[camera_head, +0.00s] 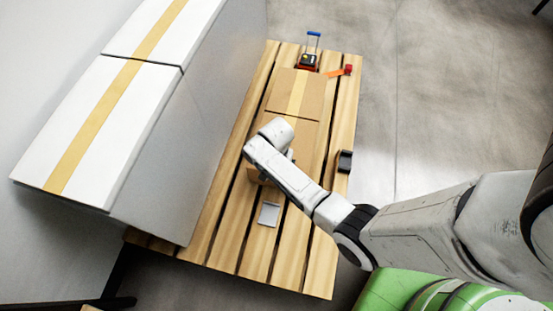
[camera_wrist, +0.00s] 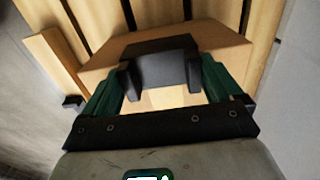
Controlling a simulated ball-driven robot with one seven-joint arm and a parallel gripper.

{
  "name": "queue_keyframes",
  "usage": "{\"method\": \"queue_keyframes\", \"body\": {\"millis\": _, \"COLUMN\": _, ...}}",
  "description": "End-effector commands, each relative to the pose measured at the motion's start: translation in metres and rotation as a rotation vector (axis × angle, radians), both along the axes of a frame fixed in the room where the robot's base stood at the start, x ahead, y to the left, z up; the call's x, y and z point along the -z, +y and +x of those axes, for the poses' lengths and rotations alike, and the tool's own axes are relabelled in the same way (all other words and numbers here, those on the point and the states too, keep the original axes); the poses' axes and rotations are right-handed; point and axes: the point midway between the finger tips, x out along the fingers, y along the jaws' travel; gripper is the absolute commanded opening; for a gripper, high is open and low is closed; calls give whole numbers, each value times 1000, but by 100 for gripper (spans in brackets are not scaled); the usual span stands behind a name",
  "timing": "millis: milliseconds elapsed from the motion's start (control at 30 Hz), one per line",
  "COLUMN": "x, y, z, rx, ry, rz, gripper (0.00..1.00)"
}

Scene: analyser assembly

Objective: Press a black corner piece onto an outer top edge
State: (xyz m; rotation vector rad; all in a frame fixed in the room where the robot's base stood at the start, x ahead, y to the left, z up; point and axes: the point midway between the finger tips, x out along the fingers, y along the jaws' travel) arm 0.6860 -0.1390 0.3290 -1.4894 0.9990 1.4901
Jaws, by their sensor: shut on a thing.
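In the wrist view, my gripper (camera_wrist: 165,75) has its green fingers on either side of a black corner piece (camera_wrist: 164,64) and is shut on it. The piece is over the near edge of a cardboard box (camera_wrist: 218,45); I cannot tell whether it touches the box. In the head view, the taped cardboard box (camera_head: 290,106) lies on a slatted wooden pallet (camera_head: 228,235). My wrist covers its near end and hides the gripper and held piece there. Another black piece (camera_head: 345,161) lies at the pallet's right edge.
A tall block with a white top (camera_head: 100,130) and tan strip stands along the pallet's left side. A grey plate (camera_head: 268,214) lies near the front. A blue-handled item (camera_head: 311,50) and an orange-red tool (camera_head: 340,72) lie at the far end.

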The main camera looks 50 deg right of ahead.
Motion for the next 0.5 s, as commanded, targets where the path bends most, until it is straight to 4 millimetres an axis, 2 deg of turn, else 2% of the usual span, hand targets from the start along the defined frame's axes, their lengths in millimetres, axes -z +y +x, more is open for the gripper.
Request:
{"method": "queue_keyframes", "body": {"millis": 33, "x": 0, "y": 0, "z": 0, "rx": 0, "ry": 0, "rz": 0, "gripper": 93}}
{"method": "queue_keyframes", "body": {"millis": 100, "x": 0, "y": 0, "z": 0, "rx": 0, "ry": 0, "rz": 0, "gripper": 100}}
{"method": "queue_keyframes", "body": {"millis": 500, "x": -7, "y": 0, "z": 0, "rx": 0, "ry": 0, "rz": 0, "gripper": 100}}
